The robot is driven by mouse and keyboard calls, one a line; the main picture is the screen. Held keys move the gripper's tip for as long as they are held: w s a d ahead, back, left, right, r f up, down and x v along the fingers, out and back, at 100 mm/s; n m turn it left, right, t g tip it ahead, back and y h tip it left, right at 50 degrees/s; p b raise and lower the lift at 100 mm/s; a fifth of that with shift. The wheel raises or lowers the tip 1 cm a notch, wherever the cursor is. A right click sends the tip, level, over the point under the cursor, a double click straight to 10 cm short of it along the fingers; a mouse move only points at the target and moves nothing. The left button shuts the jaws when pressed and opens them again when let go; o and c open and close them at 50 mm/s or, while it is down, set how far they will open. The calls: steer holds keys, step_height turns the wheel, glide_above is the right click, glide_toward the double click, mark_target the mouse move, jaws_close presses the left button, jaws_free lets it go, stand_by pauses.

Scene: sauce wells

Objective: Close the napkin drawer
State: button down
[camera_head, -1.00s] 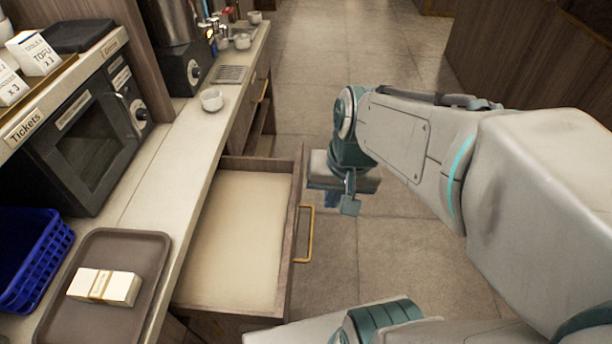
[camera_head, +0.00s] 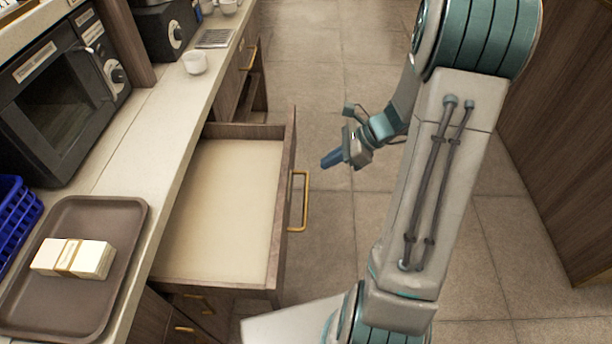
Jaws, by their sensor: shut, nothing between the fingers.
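The napkin drawer (camera_head: 284,205) is pulled out from under the counter, and its pale inside looks empty. A brass handle (camera_head: 304,200) is on its front, facing right. My gripper (camera_head: 330,160) is shut and empty, over the floor to the right of the drawer front. It points left toward the far part of the drawer front and looks apart from the handle and the wood.
A brown tray (camera_head: 45,310) with a banded napkin stack (camera_head: 73,258) rests on the counter (camera_head: 135,150). A white cup (camera_head: 195,62), a microwave (camera_head: 60,95) and a blue basket (camera_head: 15,215) stand there too. More drawers (camera_head: 185,320) sit below. The floor (camera_head: 335,240) right of the drawer is clear.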

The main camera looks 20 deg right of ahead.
steer(key=b+x, duration=0.1)
steer(key=x, duration=0.9)
